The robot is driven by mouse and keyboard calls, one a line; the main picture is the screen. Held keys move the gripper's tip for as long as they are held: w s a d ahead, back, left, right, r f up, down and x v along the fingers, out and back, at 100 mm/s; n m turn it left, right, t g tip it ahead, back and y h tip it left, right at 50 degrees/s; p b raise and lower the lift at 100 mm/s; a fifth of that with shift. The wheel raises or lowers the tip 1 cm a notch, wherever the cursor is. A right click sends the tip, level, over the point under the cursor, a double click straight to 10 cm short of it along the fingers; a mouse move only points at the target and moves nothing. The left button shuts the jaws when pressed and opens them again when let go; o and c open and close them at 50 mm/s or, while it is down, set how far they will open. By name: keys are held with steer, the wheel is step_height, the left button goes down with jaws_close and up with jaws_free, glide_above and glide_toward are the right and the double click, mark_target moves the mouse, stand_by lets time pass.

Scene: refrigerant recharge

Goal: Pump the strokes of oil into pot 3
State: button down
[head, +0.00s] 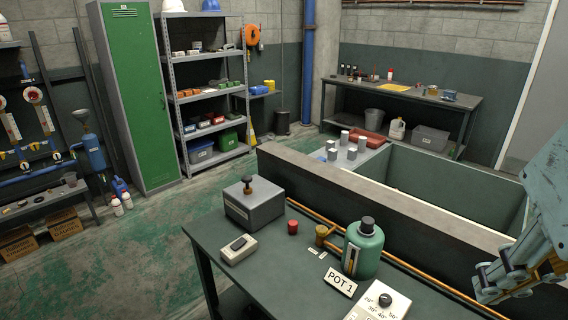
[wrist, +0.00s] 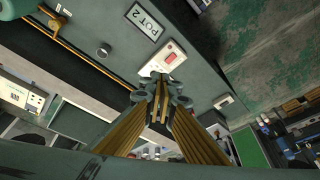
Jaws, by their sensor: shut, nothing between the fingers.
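My gripper (wrist: 161,88) is shut and empty in the wrist view, with its fingertips near a white switch box (wrist: 168,58) with a red button. I cannot tell whether they touch. A sign reading POT 2 (wrist: 140,17) lies beside that box. My gripper also shows at the right edge of the head view (head: 520,280). There, a green pot (head: 363,248) with a black cap stands behind a sign reading POT 1 (head: 340,282). A grey box (head: 254,204) with a black plunger-like knob stands at the bench's far left. No sign for pot 3 shows.
The dark bench (head: 285,268) also carries a small white device (head: 238,249), a red cap (head: 293,227), a brass fitting (head: 321,235) and a dial plate (head: 383,301). A copper pipe runs along its back, before a low wall (head: 380,206). The floor to the left is open.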

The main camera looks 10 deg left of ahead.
steer(key=w+a+r+n+y+p, duration=0.1)
steer(key=w+a+n+y, duration=0.1)
steer(key=w+a, duration=0.8)
steer(key=w+a+r+n+y+p, duration=0.15)
steer(key=w+a, duration=0.45)
steer(key=w, duration=0.9)
steer(key=w+a+n+y, duration=0.1)
steer(key=w+a+n, duration=0.2)
steer(key=w+a, duration=0.75)
steer(key=w+a+f+n+y+p, duration=0.1)
steer(key=w+a+f+n, duration=0.1)
steer(key=w+a+f, duration=0.7)
steer(key=w+a+f+n+y+p, duration=0.1)
steer(key=w+a+f+n, duration=0.1)
steer(key=w+a+f, duration=0.8)
steer(key=shift+w+a, duration=2.75)
steer(key=shift+w, duration=0.7)
steer(key=shift+a+f, duration=0.1)
steer(key=shift+f, duration=0.05)
steer(key=p, duration=0.2)
glide_above(249, 178)
steer(key=shift+a+f, duration=0.2)
steer(key=shift+f, duration=3.45)
steer(key=shift+s+d+f, duration=0.1)
steer(key=shift+d+f, duration=0.05)
steer(key=shift+f, duration=1.8)
